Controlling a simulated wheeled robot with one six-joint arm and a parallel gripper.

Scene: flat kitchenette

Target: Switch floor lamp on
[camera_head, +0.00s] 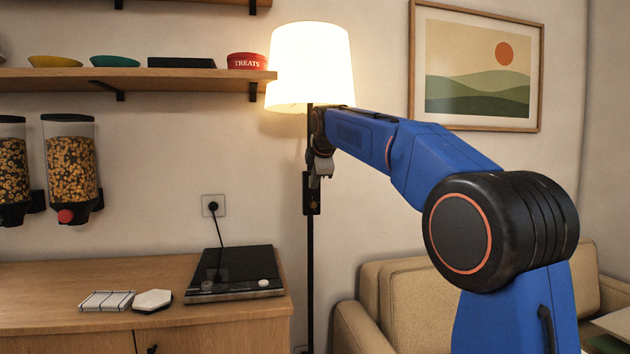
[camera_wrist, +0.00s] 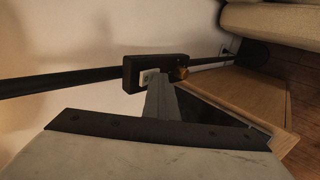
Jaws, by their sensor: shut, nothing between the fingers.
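The floor lamp has a white shade (camera_head: 309,66) that glows brightly, on a thin black pole (camera_head: 310,275). A small black switch box (camera_head: 312,200) sits on the pole below the shade. In the wrist view the box (camera_wrist: 157,63) carries a pale rocker (camera_wrist: 146,78) and a brass knob (camera_wrist: 181,73). My gripper (camera_head: 320,178) is shut and empty, just in front of the box's upper part. In the wrist view its tips (camera_wrist: 160,82) reach the box beside the rocker and hide part of its face. I cannot tell whether they touch.
A wooden counter (camera_head: 120,284) with a black appliance (camera_head: 235,274) stands left of the pole. A wall shelf (camera_head: 150,78) ends near the shade. A beige sofa (camera_head: 400,297) stands to the right, behind my arm. A framed picture (camera_head: 476,65) hangs above it.

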